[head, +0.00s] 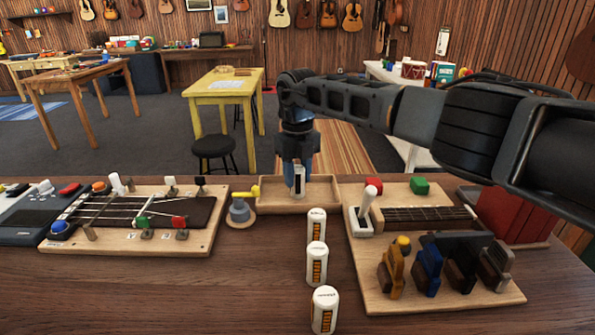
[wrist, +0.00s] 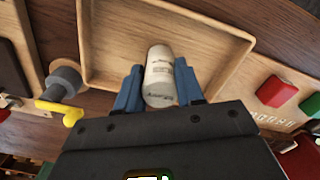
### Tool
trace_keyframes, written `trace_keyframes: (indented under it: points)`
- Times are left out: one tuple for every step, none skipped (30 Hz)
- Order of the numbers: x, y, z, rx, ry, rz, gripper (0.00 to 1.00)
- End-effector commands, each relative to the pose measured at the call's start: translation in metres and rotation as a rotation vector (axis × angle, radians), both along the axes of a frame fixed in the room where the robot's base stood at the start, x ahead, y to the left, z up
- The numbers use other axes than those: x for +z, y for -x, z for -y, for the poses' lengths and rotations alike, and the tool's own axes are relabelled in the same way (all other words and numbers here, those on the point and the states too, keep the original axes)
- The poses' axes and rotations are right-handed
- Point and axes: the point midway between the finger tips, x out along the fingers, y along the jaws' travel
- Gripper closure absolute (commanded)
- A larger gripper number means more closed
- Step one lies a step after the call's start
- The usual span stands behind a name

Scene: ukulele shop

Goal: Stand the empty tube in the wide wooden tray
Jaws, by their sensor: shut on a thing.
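My gripper (head: 298,168) is shut on a white tube (head: 300,187), which is upright with a dark strip on its side. The wide wooden tray (head: 270,209) lies at the back edge of the table, and the tube is inside its outline. I cannot tell whether the tube's base touches the tray floor. In the wrist view the blue fingers (wrist: 160,92) flank the tube (wrist: 159,70), with the bare tray floor (wrist: 115,45) around it. Three more white tubes (head: 316,226) (head: 317,264) (head: 324,311) stand in a row in front, with orange and black bars.
A grey peg with a yellow lever (head: 242,207) stands just left of the tray. A board with strings and knobs (head: 140,215) is at left. Another board with a fretboard and coloured clips (head: 430,275) is at right. The table front is clear at left.

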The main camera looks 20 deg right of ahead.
Motion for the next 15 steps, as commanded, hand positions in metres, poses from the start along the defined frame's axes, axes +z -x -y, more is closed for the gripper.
trace_keyframes:
  points:
    - [-0.0004,-0.0001,-0.0001,0.0,0.0,0.001,0.93]
    - [-0.0004,-0.0002,0.0,0.0,0.0,0.001,0.93]
    - [-0.0003,-0.0002,0.0001,0.0,0.0,0.001,0.93]
    - [-0.0003,-0.0002,0.0002,0.0,0.0,0.001,0.93]
    - [-0.0003,-0.0002,0.0002,0.0,0.0,0.001,0.93]
    - [-0.0003,-0.0002,0.0002,0.0,0.0,0.001,0.93]
    - [-0.0006,-0.0002,0.0002,0.0,0.0,0.001,0.93]
    - [-0.0013,-0.0001,0.0002,0.0,0.0,0.001,0.93]
    - [-0.0024,-0.0001,0.0002,0.0,0.0,0.0,0.93]
    - [-0.0034,-0.0001,0.0002,0.0,0.0,0.0,0.93]
    - [-0.0042,-0.0001,0.0002,0.0,0.0,0.0,0.93]
    - [-0.0034,-0.0001,0.0002,0.0,0.0,0.0,0.59]
    - [-0.0033,-0.0001,0.0002,0.0,0.0,0.0,0.56]
    - [-0.0033,-0.0001,0.0002,0.0,0.0,0.0,0.53]
    - [-0.0033,-0.0001,0.0002,0.0,0.0,0.0,0.49]
